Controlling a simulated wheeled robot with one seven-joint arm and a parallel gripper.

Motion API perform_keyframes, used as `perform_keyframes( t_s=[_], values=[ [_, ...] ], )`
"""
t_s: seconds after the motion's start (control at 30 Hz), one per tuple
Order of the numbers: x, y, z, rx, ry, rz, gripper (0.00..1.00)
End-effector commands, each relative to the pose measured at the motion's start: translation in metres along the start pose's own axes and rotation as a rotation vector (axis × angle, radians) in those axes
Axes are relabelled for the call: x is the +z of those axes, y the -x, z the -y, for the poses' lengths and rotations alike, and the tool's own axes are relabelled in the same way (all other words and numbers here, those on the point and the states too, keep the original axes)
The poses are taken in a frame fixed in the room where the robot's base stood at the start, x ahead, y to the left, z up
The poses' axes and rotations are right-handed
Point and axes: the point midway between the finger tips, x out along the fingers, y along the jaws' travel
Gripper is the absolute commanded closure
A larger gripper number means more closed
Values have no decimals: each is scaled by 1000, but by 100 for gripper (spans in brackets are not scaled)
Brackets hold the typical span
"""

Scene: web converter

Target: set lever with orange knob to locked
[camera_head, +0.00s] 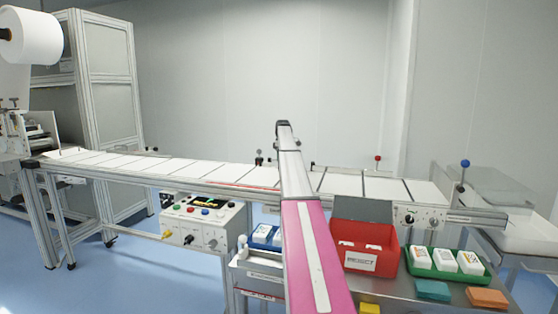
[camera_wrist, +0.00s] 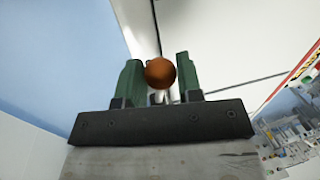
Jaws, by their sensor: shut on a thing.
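The orange knob (camera_wrist: 161,72) shows in the wrist view as a round ball, with a short piece of pale metal stem below it. My gripper (camera_wrist: 158,80) has its two green fingers on either side of the knob and is shut on it. In the head view, my pink and white arm reaches across the conveyor and hides the orange knob and the gripper. The lever's base and any locked marking cannot be seen, so its setting cannot be told.
The conveyor (camera_head: 180,170) carries a white web. A red-knobbed lever (camera_head: 377,159) and a blue-knobbed lever (camera_head: 465,164) stand to the right. A red bin (camera_head: 363,240), a green tray (camera_head: 445,274) and a control box (camera_head: 203,222) are on the near side.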

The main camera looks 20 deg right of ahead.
Motion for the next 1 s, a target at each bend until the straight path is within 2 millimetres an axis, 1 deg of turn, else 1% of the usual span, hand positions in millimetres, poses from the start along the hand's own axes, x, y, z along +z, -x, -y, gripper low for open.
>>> perform_keyframes(
  t_s=[0.03, 0.1, 0.4, 0.9, 0.93, 0.97, 1.0],
  values=[
    [-1, 2, -4, 2, 27, 4, 100],
    [0, 3, -7, 2, 65, 11, 100],
    [0, 4, -13, 2, 163, 31, 100],
    [1, 4, -15, 4, 180, 36, 100],
    [1, 4, -15, 4, 180, 36, 63],
    [1, 4, -15, 4, 180, 36, 54],
    [1, 4, -15, 4, 180, 36, 42]
  ],
)
